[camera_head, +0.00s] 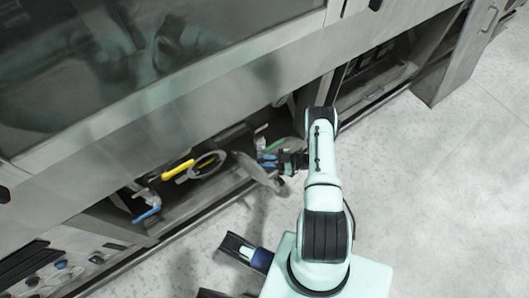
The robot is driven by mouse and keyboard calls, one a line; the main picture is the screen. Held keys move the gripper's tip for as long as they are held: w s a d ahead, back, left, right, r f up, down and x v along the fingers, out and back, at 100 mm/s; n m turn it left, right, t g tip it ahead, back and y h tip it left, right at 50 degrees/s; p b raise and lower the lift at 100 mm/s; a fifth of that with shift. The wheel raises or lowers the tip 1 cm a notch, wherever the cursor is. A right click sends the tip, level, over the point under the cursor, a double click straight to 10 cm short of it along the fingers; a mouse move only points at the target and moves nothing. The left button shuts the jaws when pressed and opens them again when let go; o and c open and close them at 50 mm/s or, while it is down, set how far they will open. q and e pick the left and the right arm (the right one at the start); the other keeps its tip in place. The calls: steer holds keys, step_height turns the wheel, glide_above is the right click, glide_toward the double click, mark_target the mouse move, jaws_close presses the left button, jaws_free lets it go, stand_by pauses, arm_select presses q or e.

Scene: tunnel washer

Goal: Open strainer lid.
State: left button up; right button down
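A grey disc-like plate (257,174), which looks like the strainer lid, stands tilted at the front of the open lower bay of the washer. A pale round ring (207,165), perhaps the strainer's rim, lies to its left, apart from the plate. My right gripper (266,161), dark with blue parts, is at the plate's upper right edge and overlaps it in the picture. Its fingers are too small to tell whether they grip the plate.
A yellow handle (178,169) and a blue handle (147,214) stick out left of the ring. A steel washer panel (200,100) overhangs the bay. A cabinet with a handle (489,18) stands at the upper right. The grey floor (440,190) at right is clear.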

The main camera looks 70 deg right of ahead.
steer(key=shift+w, duration=0.4)
steer(key=c, duration=1.2)
jaws_free()
steer(key=shift+w, duration=0.1)
steer(key=shift+s, duration=0.25)
steer(key=v, duration=1.3)
steer(key=shift+s, duration=0.1)
